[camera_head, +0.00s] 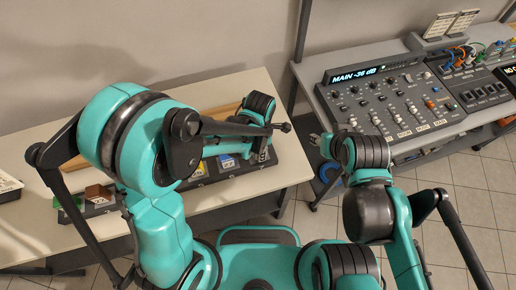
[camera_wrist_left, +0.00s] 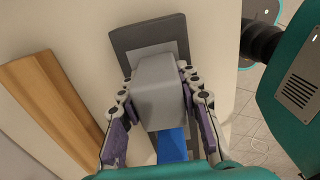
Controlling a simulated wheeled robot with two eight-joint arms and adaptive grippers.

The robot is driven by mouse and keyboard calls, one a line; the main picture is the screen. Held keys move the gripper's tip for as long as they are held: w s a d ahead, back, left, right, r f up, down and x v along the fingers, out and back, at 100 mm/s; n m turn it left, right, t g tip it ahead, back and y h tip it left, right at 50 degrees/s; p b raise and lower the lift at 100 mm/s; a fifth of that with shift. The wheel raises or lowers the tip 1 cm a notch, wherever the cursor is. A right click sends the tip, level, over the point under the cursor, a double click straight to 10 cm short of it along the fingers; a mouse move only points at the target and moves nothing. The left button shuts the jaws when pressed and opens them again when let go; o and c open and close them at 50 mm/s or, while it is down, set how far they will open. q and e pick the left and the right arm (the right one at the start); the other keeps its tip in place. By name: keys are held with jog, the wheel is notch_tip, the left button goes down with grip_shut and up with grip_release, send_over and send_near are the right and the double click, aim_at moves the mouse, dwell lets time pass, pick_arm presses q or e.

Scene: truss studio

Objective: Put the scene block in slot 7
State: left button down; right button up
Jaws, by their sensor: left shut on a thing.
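In the left wrist view my left gripper (camera_wrist_left: 154,84) is shut on a light grey block (camera_wrist_left: 157,98), with one finger on each side. Behind the block lies a dark grey square frame (camera_wrist_left: 120,38) with a lighter inner face. Whether the block touches it I cannot tell. A blue piece (camera_wrist_left: 172,145) shows below the held block. In the head view the left wrist is over the right end of the row of slots, and the block is hidden by it. My right gripper (camera_head: 321,143) is mostly hidden by its arm, right of the white table.
On the white table (camera_head: 285,150) a dark slotted rack (camera_head: 200,183) holds a blue block (camera_head: 226,161), a brown block (camera_head: 97,192) and a green block (camera_head: 71,213). A wooden strip (camera_wrist_left: 52,100) lies alongside. A mixing console (camera_head: 400,105) stands right.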

pick_arm(q)
jog(key=shift+w+a+f, duration=0.1)
jog(key=shift+a+f, duration=0.05)
jog(key=shift+f, duration=0.15)
jog(key=c, duration=1.1)
grip_release()
jog(key=shift+w+a, duration=0.15)
jog(key=shift+o, duration=0.2)
jog(key=shift+r, duration=0.1)
jog(key=shift+r+p, duration=0.3)
jog(key=shift+r, duration=0.05)
notch_tip(320, 180, up, 12)
jog(key=p, duration=0.3)
jog(key=shift+f, duration=0.1)
pick_arm(e)
jog(key=r, duration=0.3)
jog(key=shift+w+a+r, duration=0.15)
jog(key=shift+a+r, duration=0.05)
jog(key=shift+a, duration=0.05)
pick_arm(q)
jog(key=s+a+r+m+t, duration=0.2)
jog(key=a+r+m+t, duration=0.1)
jog(key=a+m, duration=0.6)
jog(key=s+a+r+m+t, duration=0.3)
jog(key=a+m, duration=0.5)
jog(key=m, duration=0.4)
notch_tip(320, 180, up, 2)
jog(key=shift+s+a+r+m+t, duration=0.15)
jog(key=shift+a+r+m+t, duration=0.15)
jog(key=shift+t, duration=0.2)
